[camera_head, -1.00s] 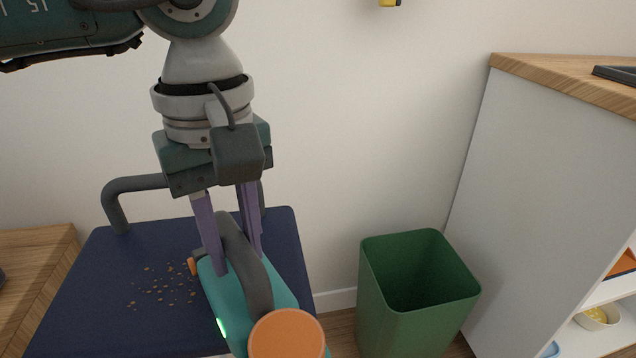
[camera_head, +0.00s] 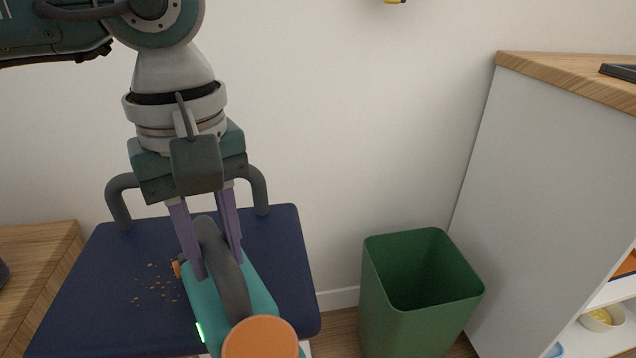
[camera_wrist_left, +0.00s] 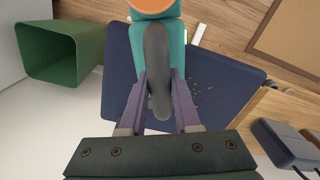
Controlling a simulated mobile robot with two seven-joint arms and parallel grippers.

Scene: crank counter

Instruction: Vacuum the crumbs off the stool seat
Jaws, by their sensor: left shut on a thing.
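My left gripper (camera_head: 212,270) is shut on the grey handle of a teal handheld vacuum (camera_head: 250,289) with an orange round end. In the left wrist view the gripper (camera_wrist_left: 159,90) has one finger on each side of that handle. A green light glows on the vacuum's side. The vacuum is over the dark blue stool seat (camera_head: 273,237), and its underside is hidden. Brown crumbs (camera_head: 155,284) lie on the seat just left of the vacuum; they also show in the left wrist view (camera_wrist_left: 197,92). My right gripper is not in view.
A green bin (camera_head: 420,300) stands right of the stool, beside a white cabinet (camera_head: 535,190) with a wooden top. A wooden surface (camera_head: 40,260) borders the stool's left side. Grey bent handles (camera_head: 118,203) rise at the seat's back edge.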

